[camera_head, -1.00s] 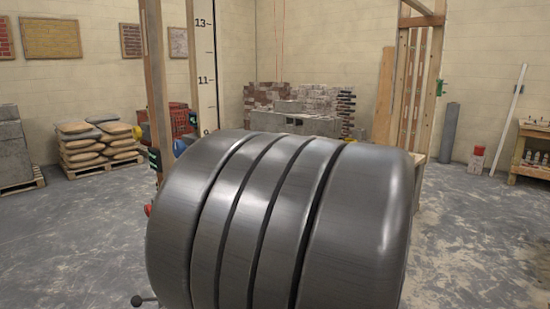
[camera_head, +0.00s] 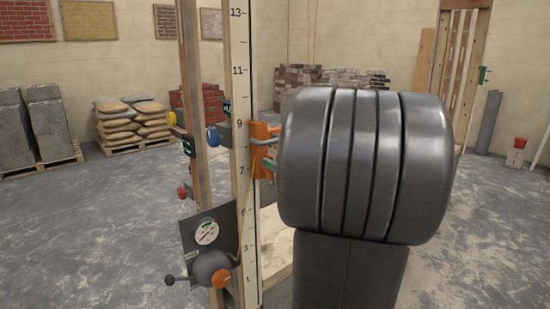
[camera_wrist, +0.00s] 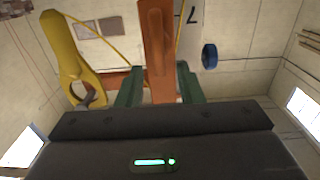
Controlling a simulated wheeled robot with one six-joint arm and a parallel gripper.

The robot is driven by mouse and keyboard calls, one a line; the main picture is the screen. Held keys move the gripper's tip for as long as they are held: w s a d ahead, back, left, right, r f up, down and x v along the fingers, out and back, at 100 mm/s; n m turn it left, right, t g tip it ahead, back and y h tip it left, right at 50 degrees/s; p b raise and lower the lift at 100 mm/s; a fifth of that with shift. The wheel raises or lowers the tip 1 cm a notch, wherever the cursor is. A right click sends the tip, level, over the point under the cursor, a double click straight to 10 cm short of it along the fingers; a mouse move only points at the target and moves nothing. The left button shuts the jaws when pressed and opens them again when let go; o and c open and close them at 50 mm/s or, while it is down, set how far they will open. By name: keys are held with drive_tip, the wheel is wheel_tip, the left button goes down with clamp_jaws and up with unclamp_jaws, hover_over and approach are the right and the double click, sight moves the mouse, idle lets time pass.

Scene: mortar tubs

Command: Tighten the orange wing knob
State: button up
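An orange fitting (camera_head: 260,148) sits on the numbered upright post (camera_head: 244,85) in the head view. In the wrist view its long orange bar (camera_wrist: 157,45) stands upright between my green fingers; I take it for the wing knob. My gripper (camera_head: 268,152) is at this fitting, with one finger above the other in the head view. In the wrist view my gripper (camera_wrist: 158,85) has one finger on each side of the bar. Whether they press on it is unclear. My dark wrist and arm hide part of the scene.
A blue knob (camera_head: 213,138) and a red knob (camera_head: 183,192) are left of the post. Below are a round gauge (camera_head: 206,232) and a second orange knob (camera_head: 219,279) beside a lever. A yellow tool (camera_wrist: 68,55) hangs close by in the wrist view.

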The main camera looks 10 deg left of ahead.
drive_tip(key=shift+x, duration=0.8)
clamp_jaws()
